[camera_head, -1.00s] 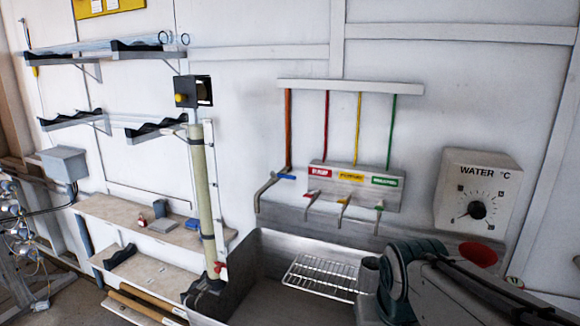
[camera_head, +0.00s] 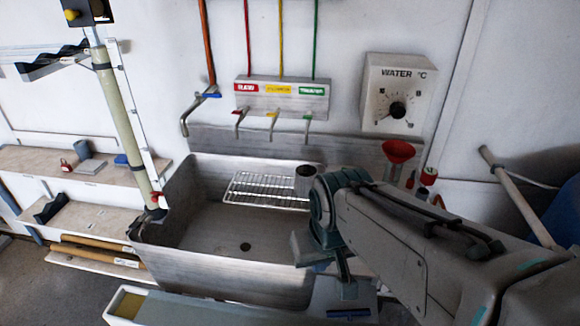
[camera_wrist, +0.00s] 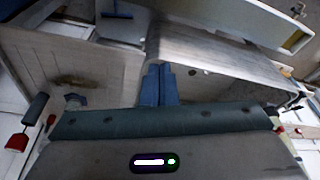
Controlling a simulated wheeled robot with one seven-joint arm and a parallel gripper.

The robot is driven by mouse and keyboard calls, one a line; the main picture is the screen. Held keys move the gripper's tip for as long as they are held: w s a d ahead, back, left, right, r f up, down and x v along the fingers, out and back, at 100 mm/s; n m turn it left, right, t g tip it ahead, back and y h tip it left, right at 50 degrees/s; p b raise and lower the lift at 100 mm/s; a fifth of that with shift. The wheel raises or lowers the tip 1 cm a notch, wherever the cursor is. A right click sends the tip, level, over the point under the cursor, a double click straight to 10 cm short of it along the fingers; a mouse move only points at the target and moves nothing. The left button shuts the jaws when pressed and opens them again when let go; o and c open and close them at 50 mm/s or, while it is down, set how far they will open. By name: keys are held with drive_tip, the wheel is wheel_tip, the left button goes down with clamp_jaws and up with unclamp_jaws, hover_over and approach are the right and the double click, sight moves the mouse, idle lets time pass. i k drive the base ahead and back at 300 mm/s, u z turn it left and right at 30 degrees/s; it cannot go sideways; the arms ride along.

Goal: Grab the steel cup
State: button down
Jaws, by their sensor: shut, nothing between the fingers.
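The steel cup (camera_head: 304,182) is a grey metal cylinder standing upright at the right end of the wire rack (camera_head: 262,190), at the back right of the sink (camera_head: 190,245). My arm lies just right of the cup and may hide part of it. My gripper (camera_head: 348,290) points down near the sink's front right edge, in front of the cup and apart from it. In the wrist view the two blue fingers (camera_wrist: 158,86) are together and empty. I cannot make out the cup in the wrist view.
Taps (camera_head: 272,122) on the wall overhang the sink's back. A red funnel (camera_head: 398,152) stands right of the sink, below the water dial (camera_head: 397,108). A pale tray (camera_head: 180,308) lies in front. The sink's left and middle are clear.

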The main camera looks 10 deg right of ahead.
sight(306, 174)
drive_tip(key=z, duration=2.65)
drive_tip(key=k, duration=1.4)
drive_tip(key=u, duration=1.5)
drive_tip(key=i, duration=1.05)
